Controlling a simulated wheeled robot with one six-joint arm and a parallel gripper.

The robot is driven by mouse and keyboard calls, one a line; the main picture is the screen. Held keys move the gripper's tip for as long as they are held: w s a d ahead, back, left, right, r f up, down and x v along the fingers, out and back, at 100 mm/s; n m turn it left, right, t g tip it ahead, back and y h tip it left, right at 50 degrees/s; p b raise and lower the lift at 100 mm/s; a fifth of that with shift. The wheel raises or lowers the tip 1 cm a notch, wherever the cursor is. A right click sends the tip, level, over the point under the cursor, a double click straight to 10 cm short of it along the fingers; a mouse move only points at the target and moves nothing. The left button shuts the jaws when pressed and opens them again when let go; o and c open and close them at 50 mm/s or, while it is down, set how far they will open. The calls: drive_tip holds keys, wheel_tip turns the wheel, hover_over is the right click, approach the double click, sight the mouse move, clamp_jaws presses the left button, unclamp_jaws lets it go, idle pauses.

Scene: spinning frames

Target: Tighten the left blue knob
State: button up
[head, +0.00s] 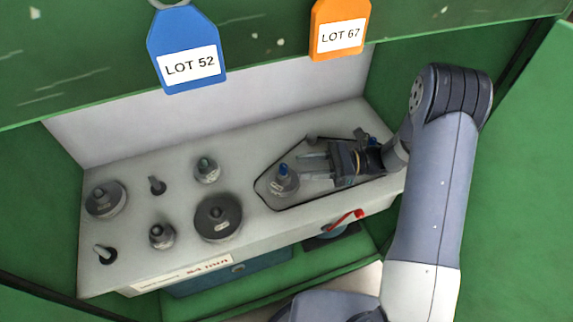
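The left blue knob (283,169) stands upright on a grey round base with a small label, inside a black outlined area on the light panel. A second blue knob (373,141) shows to the right, partly hidden behind my gripper. My gripper (301,168) points left, its two fingers parallel and spread apart with a gap between them. The fingertips are just right of the left blue knob and its base. Nothing shows between the fingers. I cannot tell whether a fingertip touches the base.
Several grey and dark knobs stand on the panel's left part, including a large dark one (218,217). A red lever (345,220) sticks out at the front edge. Blue (187,45) and orange (340,28) tags hang from the green frame above. Green walls flank the panel.

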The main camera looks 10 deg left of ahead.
sight(283, 169)
drive_tip(key=x, duration=0.6)
drive_tip(key=shift+s+a, duration=0.15)
drive_tip(key=shift+a, duration=0.15)
clamp_jaws()
